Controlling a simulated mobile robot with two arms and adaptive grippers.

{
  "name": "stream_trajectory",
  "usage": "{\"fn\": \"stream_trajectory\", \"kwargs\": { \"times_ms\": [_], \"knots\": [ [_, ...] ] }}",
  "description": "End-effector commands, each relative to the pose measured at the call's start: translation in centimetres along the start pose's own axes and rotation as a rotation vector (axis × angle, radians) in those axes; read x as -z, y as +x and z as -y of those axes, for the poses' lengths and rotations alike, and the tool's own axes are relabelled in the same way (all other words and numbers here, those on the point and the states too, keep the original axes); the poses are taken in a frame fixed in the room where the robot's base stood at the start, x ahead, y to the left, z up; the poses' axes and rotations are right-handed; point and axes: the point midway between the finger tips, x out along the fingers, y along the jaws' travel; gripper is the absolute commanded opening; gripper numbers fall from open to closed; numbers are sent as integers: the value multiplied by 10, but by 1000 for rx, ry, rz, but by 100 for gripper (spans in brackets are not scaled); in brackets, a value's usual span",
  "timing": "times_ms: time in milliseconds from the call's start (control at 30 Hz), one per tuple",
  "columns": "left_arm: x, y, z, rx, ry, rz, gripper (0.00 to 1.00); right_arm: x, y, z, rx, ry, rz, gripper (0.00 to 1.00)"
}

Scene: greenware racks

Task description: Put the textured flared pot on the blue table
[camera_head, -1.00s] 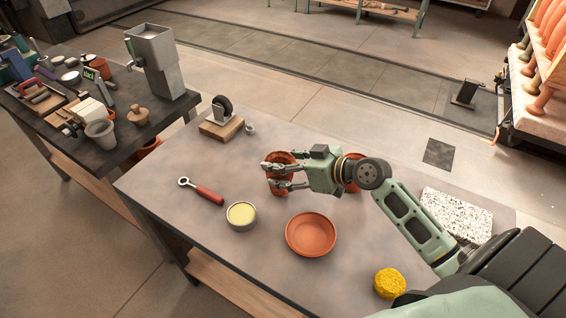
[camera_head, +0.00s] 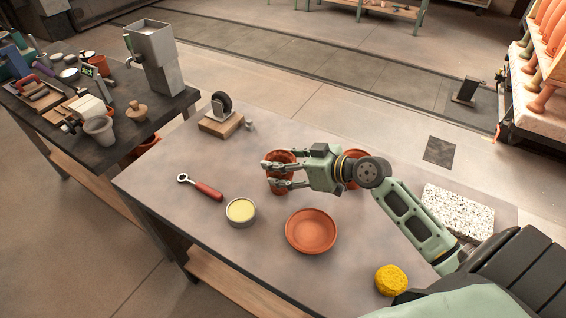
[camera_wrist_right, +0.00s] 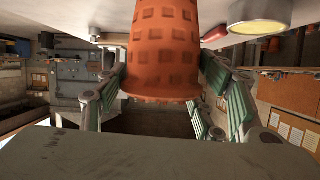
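The textured flared pot (camera_head: 281,189) is orange-brown terracotta and looks upright on the grey table (camera_head: 160,165). In the wrist view its dimpled wall (camera_wrist_right: 165,50) fills the upper middle, with its base cut off by the frame edge. My right gripper (camera_head: 273,174) reaches in from the right, with one finger on each side of the pot. In the wrist view the fingers (camera_wrist_right: 165,82) lie close against both its sides and look closed on it. My left gripper is not in view. I see no clearly blue table.
Around the pot are a terracotta saucer (camera_head: 311,231), a cream-filled tin (camera_head: 241,211), a red-handled tool (camera_head: 207,190), a caster block (camera_head: 220,124), a yellow sponge (camera_head: 390,280) and a speckled slab (camera_head: 458,212). Another terracotta pot (camera_head: 357,158) is partly behind my wrist. A cluttered dark table (camera_head: 165,108) stands left.

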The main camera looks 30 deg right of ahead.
Motion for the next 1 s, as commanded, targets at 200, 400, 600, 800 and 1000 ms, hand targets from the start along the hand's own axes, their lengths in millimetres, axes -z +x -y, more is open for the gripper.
{"fn": "stream_trajectory", "kwargs": {
  "times_ms": [200,400,600,800,1000],
  "knots": [
    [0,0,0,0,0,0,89,0,0,0,0,0,0,82],
    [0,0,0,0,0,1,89,0,0,0,0,0,1,82],
    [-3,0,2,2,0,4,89,-2,-6,0,0,0,5,82],
    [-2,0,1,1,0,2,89,-2,-37,0,0,-2,7,82],
    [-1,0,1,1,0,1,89,-3,-77,0,0,1,6,82]
  ]
}}
